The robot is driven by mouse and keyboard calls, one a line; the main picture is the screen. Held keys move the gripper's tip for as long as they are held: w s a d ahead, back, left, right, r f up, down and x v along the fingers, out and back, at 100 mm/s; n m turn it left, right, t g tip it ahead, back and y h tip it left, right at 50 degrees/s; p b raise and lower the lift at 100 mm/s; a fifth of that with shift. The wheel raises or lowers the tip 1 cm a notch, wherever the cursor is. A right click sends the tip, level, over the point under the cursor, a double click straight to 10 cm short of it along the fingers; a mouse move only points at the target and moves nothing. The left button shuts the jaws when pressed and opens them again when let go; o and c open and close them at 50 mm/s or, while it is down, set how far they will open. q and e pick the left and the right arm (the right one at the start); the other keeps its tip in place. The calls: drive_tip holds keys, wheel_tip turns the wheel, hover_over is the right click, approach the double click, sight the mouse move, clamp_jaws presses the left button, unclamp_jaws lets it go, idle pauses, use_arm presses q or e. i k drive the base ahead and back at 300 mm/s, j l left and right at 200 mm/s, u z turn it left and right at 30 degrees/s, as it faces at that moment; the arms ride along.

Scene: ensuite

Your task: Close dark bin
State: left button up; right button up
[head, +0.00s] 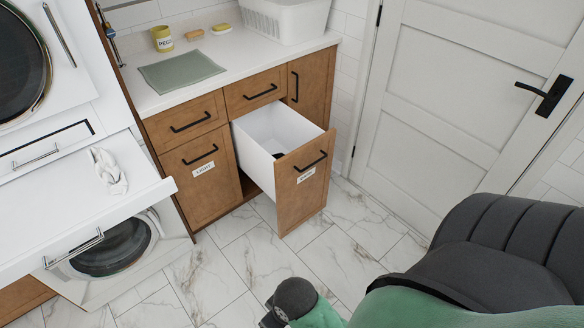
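The dark bin (307,194) is a pull-out drawer with a wooden front, a black bar handle (310,162) and a small white label whose text is hard to read. It stands pulled well out from the cabinet, and its white inner walls (256,144) show. A small dark patch shows inside near the front, but I cannot tell what it is. Neither of my grippers shows in the head view. Part of my own arm, grey and green, fills the lower right, apart from the bin front in the picture.
The light bin (202,174) beside it is shut. The counter (230,52) holds a grey-green mat (181,70), a yellow cup (162,39) and a white basket (284,18). A white pull-out shelf (75,205) juts out at left. A closed door (450,90) stands right; marble floor (240,270) is clear.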

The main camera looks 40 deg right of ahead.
sight(298, 181)
drive_tip(key=z, duration=1.3)
drive_tip(key=i+j, duration=0.15)
drive_tip(key=j, duration=0.15)
drive_tip(key=i+j+u, duration=0.15)
drive_tip(key=j, duration=0.15)
drive_tip(key=i+j, duration=0.1)
drive_tip(key=j, duration=0.2)
